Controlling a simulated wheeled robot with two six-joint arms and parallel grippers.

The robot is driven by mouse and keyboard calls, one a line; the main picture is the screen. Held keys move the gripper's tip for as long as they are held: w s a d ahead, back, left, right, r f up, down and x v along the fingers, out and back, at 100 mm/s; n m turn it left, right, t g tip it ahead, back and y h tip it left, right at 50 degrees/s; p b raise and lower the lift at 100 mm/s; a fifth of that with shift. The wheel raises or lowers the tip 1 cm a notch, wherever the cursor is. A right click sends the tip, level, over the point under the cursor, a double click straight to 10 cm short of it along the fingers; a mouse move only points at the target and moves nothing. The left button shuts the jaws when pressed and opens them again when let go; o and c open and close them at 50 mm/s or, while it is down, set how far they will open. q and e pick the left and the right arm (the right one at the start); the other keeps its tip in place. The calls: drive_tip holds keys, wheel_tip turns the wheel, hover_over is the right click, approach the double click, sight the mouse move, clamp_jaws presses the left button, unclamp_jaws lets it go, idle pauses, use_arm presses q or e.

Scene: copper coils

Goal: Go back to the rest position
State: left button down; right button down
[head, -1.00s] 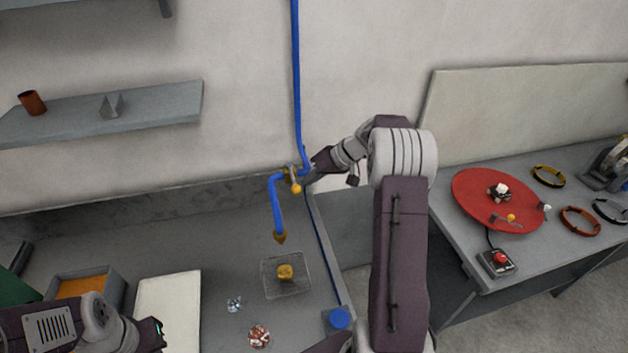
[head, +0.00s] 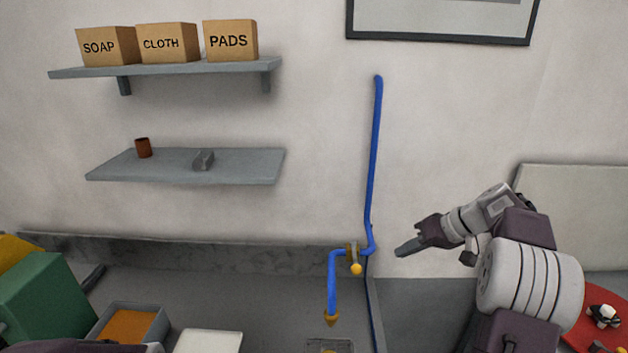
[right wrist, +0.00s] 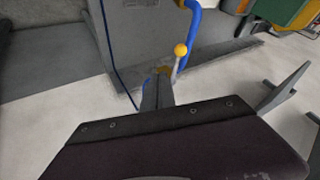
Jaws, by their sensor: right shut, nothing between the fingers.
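My right gripper (head: 408,247) is shut and empty, its fingers pointing left in front of the wall. It stands to the right of the blue pipe (head: 373,150) and apart from the valve's yellow knob (head: 356,269). In the right wrist view the closed fingers (right wrist: 158,92) show at the middle, with the yellow knob (right wrist: 180,50) just beyond them. My left gripper's fingers do not show; only a bit of my left arm lies along the bottom left edge of the head view.
A shelf (head: 190,168) holds a brown cup (head: 143,148) and a grey object; boxes stand above. A brass spout (head: 331,318) hangs over the counter. A tray with orange contents (head: 130,325) and a green block (head: 42,300) are at left. A red disc (head: 575,335) is at right.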

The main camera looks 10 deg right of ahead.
drive_tip(key=s+a+f+n+g+b, duration=0.1)
drive_tip(key=a+n, duration=0.1)
drive_tip(key=a, duration=0.6)
drive_tip(key=s+a+f+n+g+b, duration=0.2)
drive_tip(key=a, duration=0.5)
drive_tip(key=s+a+f+g+h+b, duration=0.1)
drive_tip(key=s+a+f+g, duration=0.1)
drive_tip(key=s+a+f, duration=0.55)
drive_tip(key=s+d+f+m+h, duration=0.4)
drive_tip(key=s+d+f, duration=0.2)
drive_tip(key=s+f, duration=0.4)
drive_tip(key=shift+d+f, duration=0.15)
drive_tip(key=shift+f, duration=0.25)
drive_tip(key=shift+s, duration=0.15)
